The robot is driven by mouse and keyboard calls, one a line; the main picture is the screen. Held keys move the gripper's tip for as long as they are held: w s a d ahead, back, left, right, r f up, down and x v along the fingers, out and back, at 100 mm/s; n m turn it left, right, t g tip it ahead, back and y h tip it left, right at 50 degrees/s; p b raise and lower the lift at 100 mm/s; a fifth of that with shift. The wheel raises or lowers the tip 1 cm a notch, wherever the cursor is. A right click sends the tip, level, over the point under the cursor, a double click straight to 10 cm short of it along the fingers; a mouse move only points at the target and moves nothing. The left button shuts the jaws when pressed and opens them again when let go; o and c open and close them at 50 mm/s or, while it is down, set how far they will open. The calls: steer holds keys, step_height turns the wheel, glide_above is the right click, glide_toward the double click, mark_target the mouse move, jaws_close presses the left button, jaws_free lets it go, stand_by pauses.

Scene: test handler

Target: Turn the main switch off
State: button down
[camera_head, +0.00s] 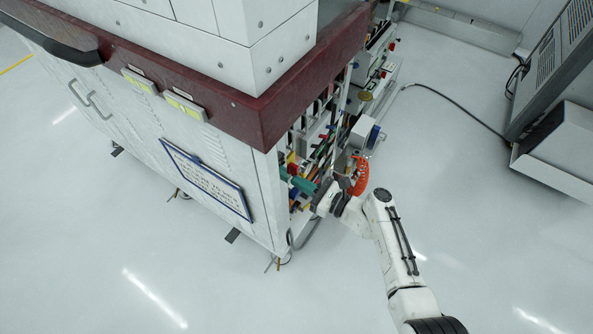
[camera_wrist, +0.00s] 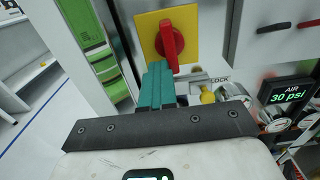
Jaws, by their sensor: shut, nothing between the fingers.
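The main switch is a red rotary handle (camera_wrist: 171,42) on a square yellow plate (camera_wrist: 187,22), in the upper middle of the wrist view. Its grip stands close to upright in that picture. In the head view the switch (camera_head: 292,169) is small at the cabinet's open side, partly behind my gripper. My gripper (camera_wrist: 157,68) has teal fingers, shut together and empty. The fingertips lie just below and left of the handle's lower end; I cannot tell if they touch it. In the head view my gripper (camera_head: 290,179) reaches into the cabinet's side.
Right of the switch are a "LOCK" label (camera_wrist: 217,79), a yellow knob (camera_wrist: 207,96) and an air display (camera_wrist: 290,97) reading 30 psi. An orange coiled hose (camera_head: 360,176) hangs close by my arm. A maroon cabinet ledge (camera_head: 262,118) juts out above.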

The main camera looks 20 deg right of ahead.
steer(key=shift+w+d+r, duration=0.15)
steer(key=shift+w+d, duration=0.15)
steer(key=shift+d, duration=0.05)
steer(key=shift+w+d, duration=0.3)
steer(key=shift+d, duration=0.15)
steer(key=shift+s+a+f+b, duration=0.1)
steer(key=shift+f+b, duration=0.2)
steer(key=shift+b, duration=0.05)
steer(key=p+v, duration=0.2)
steer(key=v, duration=0.5)
stand_by(0.6)
